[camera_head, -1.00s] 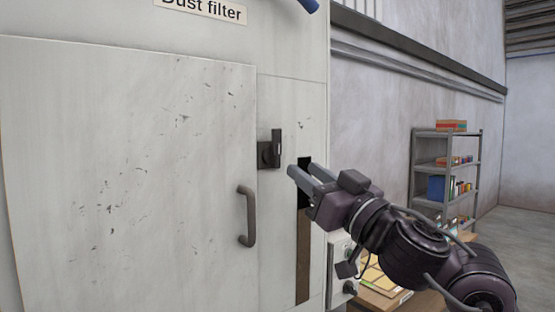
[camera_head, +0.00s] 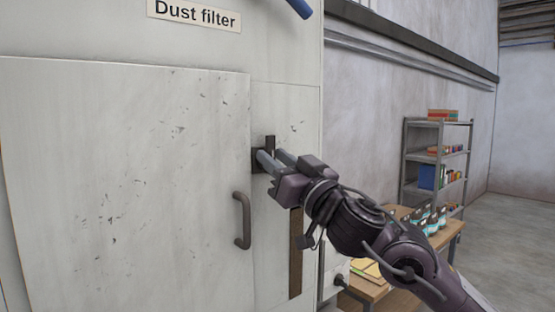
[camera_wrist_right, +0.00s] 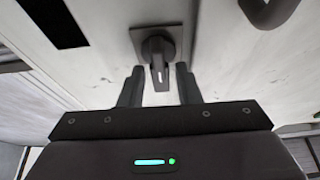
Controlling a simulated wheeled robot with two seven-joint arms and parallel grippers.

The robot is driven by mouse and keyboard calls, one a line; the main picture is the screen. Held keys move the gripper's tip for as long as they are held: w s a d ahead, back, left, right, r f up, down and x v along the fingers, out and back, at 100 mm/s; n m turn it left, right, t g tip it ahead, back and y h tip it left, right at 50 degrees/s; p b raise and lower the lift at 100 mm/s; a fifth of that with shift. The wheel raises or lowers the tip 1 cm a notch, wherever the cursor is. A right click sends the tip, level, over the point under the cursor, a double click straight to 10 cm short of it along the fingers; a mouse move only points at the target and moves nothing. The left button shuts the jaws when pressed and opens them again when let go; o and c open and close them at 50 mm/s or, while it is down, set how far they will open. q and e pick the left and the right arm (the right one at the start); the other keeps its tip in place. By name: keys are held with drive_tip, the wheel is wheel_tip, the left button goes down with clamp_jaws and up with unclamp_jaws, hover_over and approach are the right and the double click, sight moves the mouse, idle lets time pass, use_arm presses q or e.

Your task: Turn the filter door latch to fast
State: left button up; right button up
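The dust filter door (camera_head: 120,180) is a scuffed pale panel, and it looks closed. In the right wrist view the latch (camera_wrist_right: 159,60) shows a square base and a knob with a white mark. There the right gripper (camera_wrist_right: 160,80) is open, with one finger on each side of the knob and gaps visible. My left gripper is not in view.
A dark door handle (camera_head: 242,220) sticks out below the latch. A "Dust filter" label (camera_head: 194,14) is above the door. A wooden table (camera_head: 440,240) with goods and a shelf rack (camera_head: 410,165) stand to the right.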

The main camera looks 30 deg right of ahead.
clamp_jaws()
